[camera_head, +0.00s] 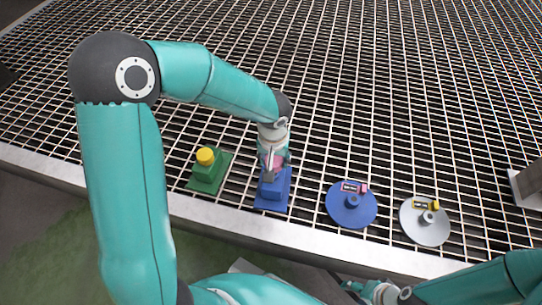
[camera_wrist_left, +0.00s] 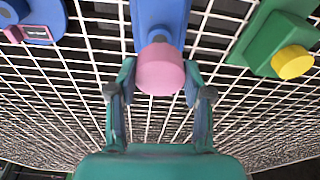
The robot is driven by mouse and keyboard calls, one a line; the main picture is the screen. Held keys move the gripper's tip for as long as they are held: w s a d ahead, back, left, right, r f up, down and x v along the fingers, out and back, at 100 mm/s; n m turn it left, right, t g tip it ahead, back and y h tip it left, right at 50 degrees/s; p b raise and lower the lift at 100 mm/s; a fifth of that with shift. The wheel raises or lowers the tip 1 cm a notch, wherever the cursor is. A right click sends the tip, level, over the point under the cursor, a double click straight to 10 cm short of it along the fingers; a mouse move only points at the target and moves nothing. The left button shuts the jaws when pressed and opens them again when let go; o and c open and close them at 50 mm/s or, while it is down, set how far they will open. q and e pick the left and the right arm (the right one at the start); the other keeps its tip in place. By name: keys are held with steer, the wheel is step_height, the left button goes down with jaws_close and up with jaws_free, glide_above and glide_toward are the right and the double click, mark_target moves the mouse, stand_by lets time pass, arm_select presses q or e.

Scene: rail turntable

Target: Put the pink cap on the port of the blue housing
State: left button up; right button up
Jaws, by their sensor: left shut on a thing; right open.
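The blue housing (camera_head: 272,196) stands on the grating, and its body also shows in the left wrist view (camera_wrist_left: 160,18). My left gripper (camera_head: 272,164) is over it from above, shut on the pink cap (camera_wrist_left: 160,70). In the left wrist view the cap sits between the two fingers (camera_wrist_left: 160,92), in front of the blue housing's end. The cap hides the port, so I cannot tell whether it is seated or just touching. My right gripper (camera_head: 358,289) is open and empty low in the head view, away from the housing.
A green housing (camera_head: 205,180) with a yellow cap (camera_head: 205,156) stands left of the blue housing. A blue disc (camera_head: 338,212) with a pink-marked tag and a grey disc (camera_head: 425,234) with a yellow-marked tag lie to the right. The grating behind is clear.

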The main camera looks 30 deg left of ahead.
arm_select(q)
steer(key=shift+f+b, duration=0.95)
steer(key=shift+f, duration=0.6)
steer(key=shift+f+b, duration=1.15)
steer(key=shift+b, duration=0.1)
steer(key=shift+f, duration=0.1)
steer(key=o, duration=1.1)
steer(key=r, duration=0.4)
steer(key=s+r, duration=0.1)
steer(key=r, duration=0.6)
steer(key=shift+s+d+r, duration=0.3)
steer(key=shift+d, duration=0.05)
steer(key=shift+r, duration=0.1)
